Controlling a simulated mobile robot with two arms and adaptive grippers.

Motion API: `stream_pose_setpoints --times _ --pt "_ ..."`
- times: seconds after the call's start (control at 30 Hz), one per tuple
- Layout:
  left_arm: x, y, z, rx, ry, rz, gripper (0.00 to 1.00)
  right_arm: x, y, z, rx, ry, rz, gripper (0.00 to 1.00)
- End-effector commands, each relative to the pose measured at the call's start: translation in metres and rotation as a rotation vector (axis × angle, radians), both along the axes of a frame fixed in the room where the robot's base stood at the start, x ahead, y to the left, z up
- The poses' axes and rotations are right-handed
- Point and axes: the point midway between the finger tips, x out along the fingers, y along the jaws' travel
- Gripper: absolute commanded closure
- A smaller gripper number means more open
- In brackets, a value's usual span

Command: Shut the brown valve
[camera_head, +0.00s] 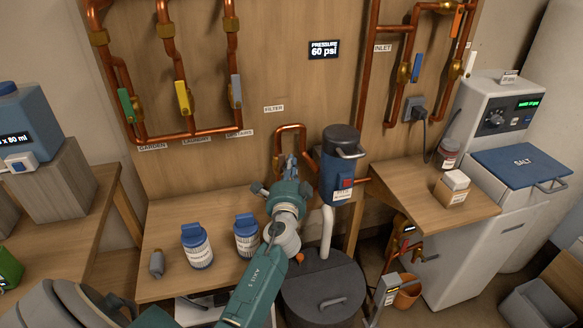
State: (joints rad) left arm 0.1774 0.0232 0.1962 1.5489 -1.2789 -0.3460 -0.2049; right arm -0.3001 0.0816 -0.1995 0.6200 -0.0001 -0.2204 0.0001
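I cannot make out a brown valve handle for sure. My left gripper (286,163) is at the copper pipe loop (291,128) below the FILTER label, left of the blue filter housing (339,168). My wrist hides the lower part of that loop and whatever sits on it. The fingers are small and partly hidden, so I cannot tell whether they are open or touching anything. The handles in plain view are green (126,105), yellow (183,97), grey (236,89), blue (417,67), orange (457,21) and white (470,64). My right gripper is not in view.
Two white bottles with blue caps (197,246) (247,236) stand on the wooden bench near my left arm. A dark lidded drum (324,291) stands below the filter housing. A white softener with a blue SALT lid (522,166) is at the right. The pressure display (323,49) reads 60 psi.

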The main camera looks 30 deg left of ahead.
Motion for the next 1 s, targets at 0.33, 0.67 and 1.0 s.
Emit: stream_pose_setpoints --times 0.33,0.67,1.0 --pt "-0.005 0.006 -0.002 -0.073 -0.086 0.004 1.00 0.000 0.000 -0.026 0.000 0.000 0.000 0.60" --pt "-0.013 0.012 0.003 -0.084 -0.099 0.003 1.00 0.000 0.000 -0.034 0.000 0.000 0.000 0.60" --pt "-0.017 0.015 0.003 -0.083 -0.098 0.002 1.00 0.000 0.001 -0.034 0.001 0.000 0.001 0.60"
